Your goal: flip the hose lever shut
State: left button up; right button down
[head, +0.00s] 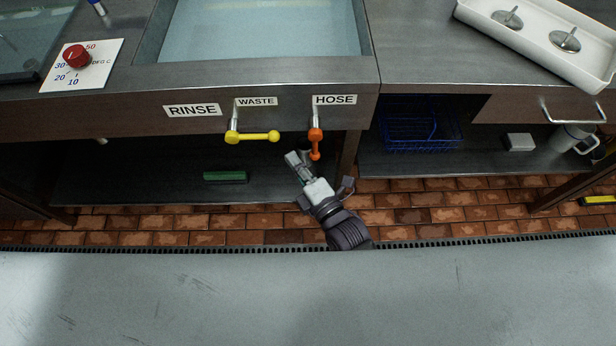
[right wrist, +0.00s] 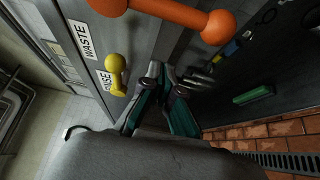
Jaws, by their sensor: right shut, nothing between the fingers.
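The orange hose lever (head: 315,144) hangs under the HOSE label (head: 334,99) on the front of the sink bench. In the head view its handle points toward the bottom of the picture. My right gripper (head: 297,158) is just below and left of the handle's end, shut and empty. In the right wrist view the orange lever (right wrist: 182,14) crosses the top, above and apart from the shut fingertips (right wrist: 166,75). Whether any part of the gripper touches the lever cannot be told. My left gripper is not in view.
The yellow waste lever (head: 252,136) is left of the hose lever, its handle pointing right; a yellow lever (right wrist: 116,75) also shows in the wrist view. A green block (head: 225,177) lies on the lower shelf. A blue wire basket (head: 420,132) stands at right.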

aim_at(311, 157)
pick_arm(q)
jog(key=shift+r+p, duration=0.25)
jog(key=shift+p, duration=0.05)
pick_arm(e)
jog(key=shift+w+d, duration=0.35)
jog(key=shift+d, duration=0.55)
jog(key=shift+w+d, duration=0.3)
jog(key=shift+d, duration=0.6)
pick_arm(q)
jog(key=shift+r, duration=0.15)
pick_arm(e)
jog(key=shift+d, duration=0.1)
